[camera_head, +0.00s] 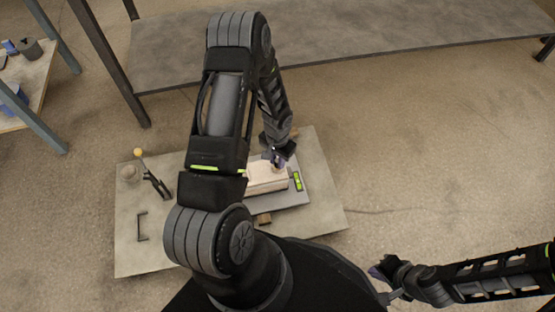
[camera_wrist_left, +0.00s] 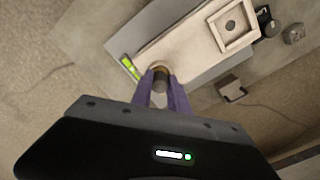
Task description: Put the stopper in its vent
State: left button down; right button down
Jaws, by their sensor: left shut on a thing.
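The vent is not visible, perhaps hidden by the stopper and fingers. A square basin with a round hole (camera_wrist_left: 234,25) is on the mould's other end. My right gripper (camera_head: 384,271) is off the table at lower right; its jaw opening is unclear.
The mould rests on a grey plate (camera_head: 290,200) with a green level (camera_head: 297,181) beside it. The table's right side is clear.

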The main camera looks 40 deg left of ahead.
pick_arm(q)
jog(key=shift+f+b, duration=0.65)
jog(key=shift+f, duration=0.1)
dwell(0.4)
jog(key=c, duration=1.2)
grip_release()
jog(key=shift+s+d+f, duration=0.1)
jog(key=r+p, duration=0.2)
jog(key=r, duration=0.6)
jog(key=shift+a+p, duration=0.2)
jog(key=shift+p, duration=0.2)
